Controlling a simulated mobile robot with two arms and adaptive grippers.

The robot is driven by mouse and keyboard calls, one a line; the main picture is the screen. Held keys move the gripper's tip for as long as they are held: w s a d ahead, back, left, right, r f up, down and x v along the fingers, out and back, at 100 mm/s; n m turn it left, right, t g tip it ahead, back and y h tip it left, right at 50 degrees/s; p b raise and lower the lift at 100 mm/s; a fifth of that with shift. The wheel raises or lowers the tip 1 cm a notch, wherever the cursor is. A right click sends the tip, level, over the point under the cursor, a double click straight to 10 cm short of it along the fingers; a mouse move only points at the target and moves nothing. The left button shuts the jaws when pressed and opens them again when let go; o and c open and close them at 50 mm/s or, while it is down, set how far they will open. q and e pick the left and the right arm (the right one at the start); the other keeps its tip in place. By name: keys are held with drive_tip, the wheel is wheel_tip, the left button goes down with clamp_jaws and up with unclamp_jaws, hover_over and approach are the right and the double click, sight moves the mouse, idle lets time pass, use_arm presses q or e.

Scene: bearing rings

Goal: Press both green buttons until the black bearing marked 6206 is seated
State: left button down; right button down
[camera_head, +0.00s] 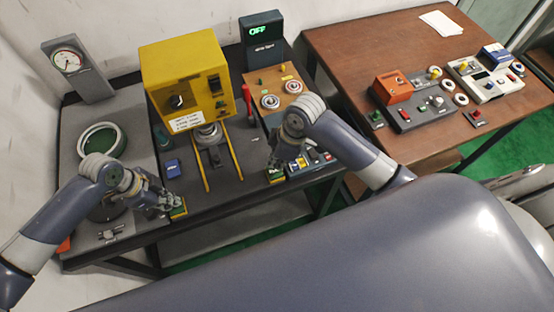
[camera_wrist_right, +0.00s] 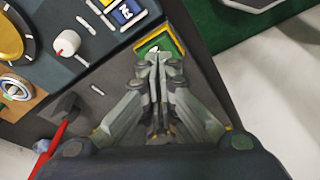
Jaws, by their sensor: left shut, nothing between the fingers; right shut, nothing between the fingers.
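My left gripper (camera_head: 172,203) is shut and empty, its tips beside a green button in a yellow frame (camera_head: 179,212) at the bench's front edge. My right gripper (camera_head: 274,168) is shut and empty over the other green button (camera_head: 276,178). In the right wrist view the closed fingertips (camera_wrist_right: 160,58) overlap the near part of that green button (camera_wrist_right: 155,44); whether they touch or press it I cannot tell. The yellow press (camera_head: 185,70) stands between the arms. A round part (camera_head: 208,135) sits below its head; no 6206 mark is readable.
A dark display (camera_head: 262,40) reads OFF. A brown board (camera_head: 284,100) holds two rings. A dial gauge (camera_head: 70,62) and a large ring (camera_head: 102,140) are at the left. A red lever (camera_head: 247,98) stands right of the press. A wooden table (camera_head: 370,50) with control boxes is at the right.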

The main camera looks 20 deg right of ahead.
drive_tip(key=shift+f, duration=0.2)
drive_tip(key=shift+d+x, duration=0.25)
drive_tip(key=shift+x, duration=0.9)
drive_tip(key=shift+s+f, duration=0.1)
drive_tip(key=shift+s, duration=0.05)
drive_tip(key=shift+r, duration=0.2)
use_arm(q)
drive_tip(key=shift+f, duration=0.1)
use_arm(e)
drive_tip(key=shift+f, duration=0.1)
